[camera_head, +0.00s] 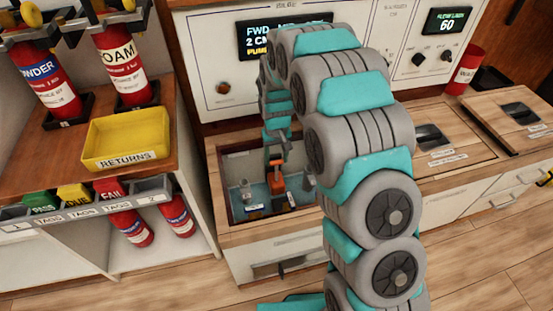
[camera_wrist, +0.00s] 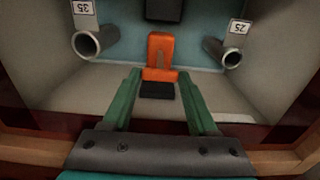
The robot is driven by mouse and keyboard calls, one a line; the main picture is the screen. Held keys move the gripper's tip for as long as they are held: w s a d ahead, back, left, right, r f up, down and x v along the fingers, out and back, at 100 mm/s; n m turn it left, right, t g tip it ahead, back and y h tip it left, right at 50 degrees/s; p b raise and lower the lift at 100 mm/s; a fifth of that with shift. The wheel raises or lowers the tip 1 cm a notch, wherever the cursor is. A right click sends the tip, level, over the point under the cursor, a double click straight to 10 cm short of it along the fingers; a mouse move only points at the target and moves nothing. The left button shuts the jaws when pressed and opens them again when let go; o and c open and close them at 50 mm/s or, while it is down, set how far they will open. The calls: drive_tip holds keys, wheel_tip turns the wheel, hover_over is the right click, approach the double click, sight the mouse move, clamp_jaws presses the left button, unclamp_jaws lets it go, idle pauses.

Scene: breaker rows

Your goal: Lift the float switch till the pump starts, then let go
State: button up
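The orange float switch (camera_wrist: 161,52) sits low in the open well, above a black block (camera_wrist: 157,90) in the wrist view. In the head view its orange body (camera_head: 276,183) shows in the well (camera_head: 240,160), just below my gripper. My gripper (camera_wrist: 160,76) has its two green fingers apart, with the float switch between and just beyond their tips. I cannot tell whether a finger touches it. In the head view my arm hides part of the well.
Two pipe stubs, marked 35 (camera_wrist: 87,43) and 25 (camera_wrist: 232,55), stand either side in the well. The well's wooden rim lies close around my gripper. A yellow returns tray (camera_head: 125,140) and extinguishers are at left. Closed wooden lids (camera_head: 445,140) are at right.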

drive_tip(key=o, duration=0.5)
drive_tip(key=shift+r, duration=0.1)
wheel_tip(320, 180, up, 6)
drive_tip(key=shift+r, duration=0.8)
